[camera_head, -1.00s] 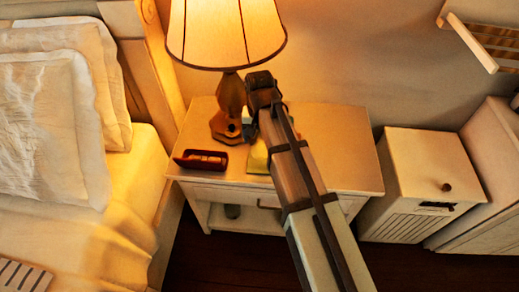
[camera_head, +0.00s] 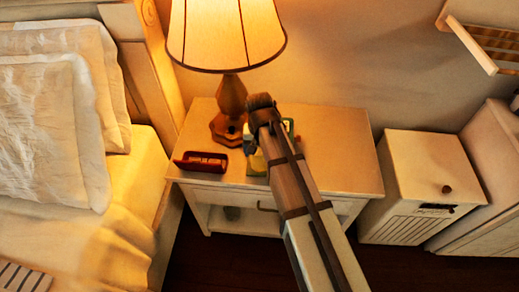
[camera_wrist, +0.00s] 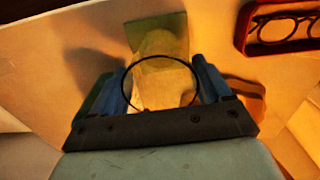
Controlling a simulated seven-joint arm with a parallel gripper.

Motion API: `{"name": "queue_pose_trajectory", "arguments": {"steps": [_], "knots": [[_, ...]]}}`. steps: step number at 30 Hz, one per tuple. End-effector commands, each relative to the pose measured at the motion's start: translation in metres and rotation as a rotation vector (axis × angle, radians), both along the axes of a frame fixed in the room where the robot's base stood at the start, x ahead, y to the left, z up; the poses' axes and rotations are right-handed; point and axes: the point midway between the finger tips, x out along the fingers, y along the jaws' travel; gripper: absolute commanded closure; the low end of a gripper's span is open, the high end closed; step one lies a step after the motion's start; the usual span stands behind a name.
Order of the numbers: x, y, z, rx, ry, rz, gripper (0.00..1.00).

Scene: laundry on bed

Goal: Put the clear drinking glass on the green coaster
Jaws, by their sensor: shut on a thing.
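The clear drinking glass (camera_wrist: 163,92) is between the two blue fingers of my gripper (camera_wrist: 157,78), which is shut on it. Its round dark rim faces the wrist camera. The green coaster (camera_wrist: 158,30) lies on the nightstand, and in the wrist view the far end of the glass overlaps part of it. I cannot tell whether the glass touches the coaster. In the head view the coaster (camera_head: 256,164) shows just left of my arm, below my gripper (camera_head: 264,132). My arm hides most of the glass there.
A red tray holding eyeglasses (camera_head: 201,162) lies left of the coaster. The lamp (camera_head: 230,100) stands behind it. The nightstand top (camera_head: 335,150) is clear to the right. A green item (camera_wrist: 95,98) shows beside one finger; I cannot tell what it is.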

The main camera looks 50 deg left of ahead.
Motion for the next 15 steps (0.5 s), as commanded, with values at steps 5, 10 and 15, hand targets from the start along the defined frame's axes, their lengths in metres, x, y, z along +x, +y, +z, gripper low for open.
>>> {"name": "queue_pose_trajectory", "arguments": {"steps": [5, 10, 15], "knots": [[0.0000, 0.0000, -0.0010, 0.000, 0.000, 0.000, 0.10], [0.0000, 0.0000, -0.0009, 0.000, 0.000, 0.000, 0.00], [0.0000, 0.0000, -0.0004, 0.000, 0.000, 0.000, 0.00]]}}
